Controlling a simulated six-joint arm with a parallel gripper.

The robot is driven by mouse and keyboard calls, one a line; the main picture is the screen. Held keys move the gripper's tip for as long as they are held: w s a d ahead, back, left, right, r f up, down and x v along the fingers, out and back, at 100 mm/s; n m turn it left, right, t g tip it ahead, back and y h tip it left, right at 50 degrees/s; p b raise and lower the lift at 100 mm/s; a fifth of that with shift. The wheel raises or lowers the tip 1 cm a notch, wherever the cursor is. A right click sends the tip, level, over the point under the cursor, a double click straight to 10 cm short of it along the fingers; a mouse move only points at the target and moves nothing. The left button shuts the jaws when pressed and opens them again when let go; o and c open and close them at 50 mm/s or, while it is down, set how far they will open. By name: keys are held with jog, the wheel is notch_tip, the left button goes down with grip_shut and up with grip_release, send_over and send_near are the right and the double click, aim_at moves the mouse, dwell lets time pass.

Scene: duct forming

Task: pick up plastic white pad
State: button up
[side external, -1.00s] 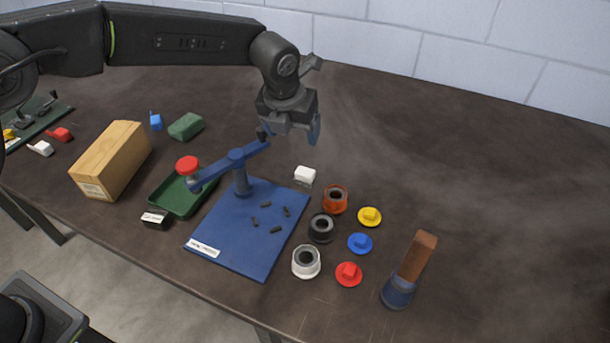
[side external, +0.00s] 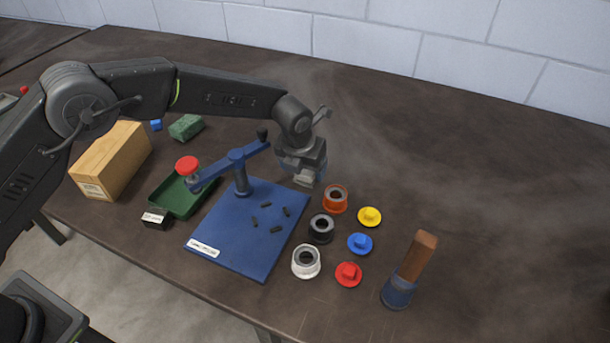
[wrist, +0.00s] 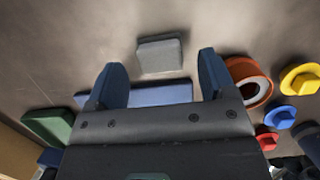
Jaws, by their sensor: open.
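The white pad (wrist: 160,53) shows in the wrist view as a pale grey-white block lying on the table, ahead of and between my fingertips. My gripper (wrist: 162,78) is open, with its two blue fingers spread to either side of the pad's line and nothing visibly held. In the side view my gripper (side external: 304,176) is low over the table at the back right corner of the blue plate and hides most or all of the pad. The exact height gap between fingertips and pad cannot be told.
An orange-red ring (side external: 335,198) stands close to the right of my gripper. The blue plate (side external: 235,246) with its lever post (side external: 240,174) is close on the left. Black and white rings and coloured caps lie nearer. The table behind and to the right is clear.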

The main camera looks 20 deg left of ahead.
jog(key=shift+x, duration=0.85)
jog(key=shift+c, duration=0.2)
jog(key=c, duration=1)
jog(key=shift+o, duration=0.2)
